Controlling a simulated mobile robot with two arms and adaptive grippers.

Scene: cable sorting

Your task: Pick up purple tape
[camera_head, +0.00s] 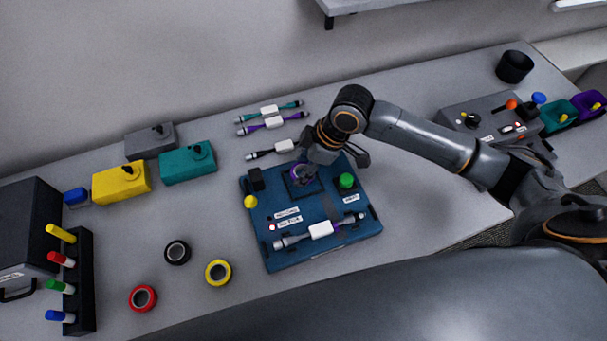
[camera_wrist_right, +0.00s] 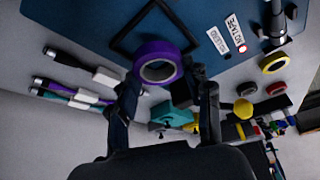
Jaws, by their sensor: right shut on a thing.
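The purple tape (camera_head: 301,174) is a small ring at the upper middle of the blue board (camera_head: 303,256), within the black square outline there. In the right wrist view the purple tape (camera_wrist_right: 158,62) shows large, with its round hole towards the camera. My right gripper (camera_head: 312,168) reaches down over the board and is shut on the purple tape. In the wrist view its two dark fingers come up on either side of the tape's lower edge. The gripper hides part of the tape in the head view. My left gripper is not in view.
A green button (camera_head: 346,181) and a yellow knob (camera_head: 250,202) are on the board near the gripper. A white-bodied cable (camera_head: 320,230) lies along its front. Black (camera_head: 177,252), yellow (camera_head: 218,273) and red (camera_head: 143,298) tapes lie left on the table. Several cables lie behind the board.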

